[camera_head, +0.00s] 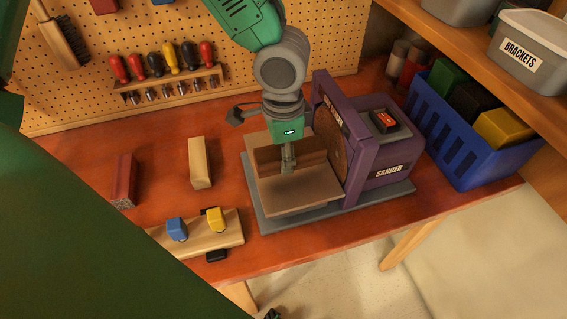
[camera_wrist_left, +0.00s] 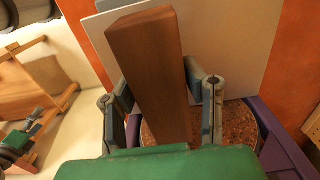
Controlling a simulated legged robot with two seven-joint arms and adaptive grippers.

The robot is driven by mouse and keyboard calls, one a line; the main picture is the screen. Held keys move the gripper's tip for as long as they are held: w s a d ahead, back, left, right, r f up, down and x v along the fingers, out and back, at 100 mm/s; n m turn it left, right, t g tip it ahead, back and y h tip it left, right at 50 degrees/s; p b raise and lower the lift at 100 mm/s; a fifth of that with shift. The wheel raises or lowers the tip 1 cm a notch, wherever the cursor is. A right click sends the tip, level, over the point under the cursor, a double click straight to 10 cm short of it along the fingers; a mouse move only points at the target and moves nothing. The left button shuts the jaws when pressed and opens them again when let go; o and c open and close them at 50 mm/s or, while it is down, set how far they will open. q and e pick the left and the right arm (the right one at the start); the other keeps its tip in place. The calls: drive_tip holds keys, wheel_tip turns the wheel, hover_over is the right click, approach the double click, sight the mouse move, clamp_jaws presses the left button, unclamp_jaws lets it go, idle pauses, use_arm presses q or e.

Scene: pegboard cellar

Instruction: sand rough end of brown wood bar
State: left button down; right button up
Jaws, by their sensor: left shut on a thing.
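The brown wood bar (camera_head: 314,160) is held in my left gripper (camera_head: 288,165) over the grey-brown work table (camera_head: 310,200) of the purple sander (camera_head: 385,155). The gripper is shut on the bar, with a finger on each side of it. In the left wrist view the bar (camera_wrist_left: 150,60) runs lengthwise between the fingers (camera_wrist_left: 162,100), its far part over the pale sander table. The speckled sanding disc (camera_head: 332,150) stands upright just right of the bar. I cannot tell whether the bar touches the disc. The bar's lower part in the wrist view is hidden by my gripper's body.
A dark red bar (camera_head: 124,180) and a pale wood bar (camera_head: 200,163) lie left of the sander. A blue crate (camera_head: 465,135) stands right. Screwdrivers hang behind.

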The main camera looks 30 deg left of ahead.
sight(273, 152)
use_arm(q)
drive_tip(key=r, duration=0.5)
drive_tip(key=shift+s+d, duration=0.2)
drive_tip(key=shift+d, duration=0.05)
drive_tip(key=shift+s+r+p, duration=0.1)
drive_tip(key=shift+s+p, duration=0.05)
drive_tip(key=shift+p, duration=0.25)
drive_tip(key=shift+s+a+f+p, duration=0.4)
drive_tip(key=shift+f+p, duration=0.15)
drive_tip(key=shift+p, duration=0.15)
drive_tip(key=shift+a+f, duration=0.4)
drive_tip(key=shift+a, duration=0.05)
drive_tip(key=shift+a+f, duration=0.1)
drive_tip(key=shift+f, duration=0.1)
drive_tip(key=f+b, duration=0.1)
drive_tip(key=f, duration=0.1)
drive_tip(key=f+b, duration=0.3)
drive_tip(key=shift+w+d+f+b, duration=0.15)
drive_tip(key=shift+d+f+b, duration=0.15)
drive_tip(key=shift+f, duration=0.1)
drive_tip(key=shift+w+d+f, duration=0.1)
drive_tip(key=shift+w+f, duration=0.05)
drive_tip(key=shift+f, duration=0.05)
drive_tip(key=shift+w+d+f, duration=0.25)
drive_tip(key=shift+w+d, duration=0.1)
drive_tip(key=shift+w, duration=0.15)
